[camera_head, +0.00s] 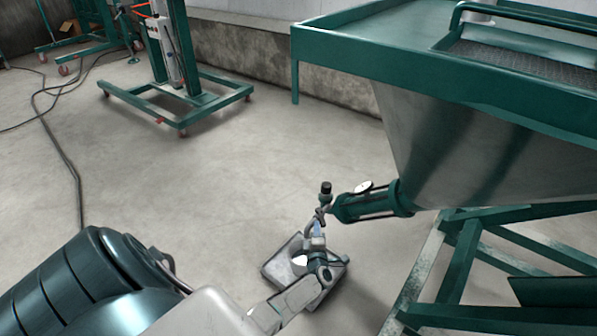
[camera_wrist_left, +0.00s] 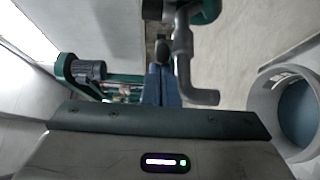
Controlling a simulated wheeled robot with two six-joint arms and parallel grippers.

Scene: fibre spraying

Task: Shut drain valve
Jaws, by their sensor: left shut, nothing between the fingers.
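The drain valve (camera_head: 322,212) sits at the end of the green outlet pipe (camera_head: 365,205) below the steel hopper, with a dark knob (camera_head: 326,187) on top. In the left wrist view, its bent grey pipe (camera_wrist_left: 183,55) passes just beside the fingers. My left gripper (camera_head: 318,229) is shut and empty, right at the valve. Its blue fingertips (camera_wrist_left: 161,82) point at the valve, close to a dark handle part; I cannot tell whether they touch it. The gripper hides part of the valve's lower end. My right gripper is not in view.
A grey square tray (camera_head: 338,272) lies on the floor below the valve. The hopper (camera_head: 450,150) and its green frame (camera_head: 465,255) fill the right side. A green wheeled stand (camera_head: 180,100) is at the back. The floor between is clear, with a cable at left.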

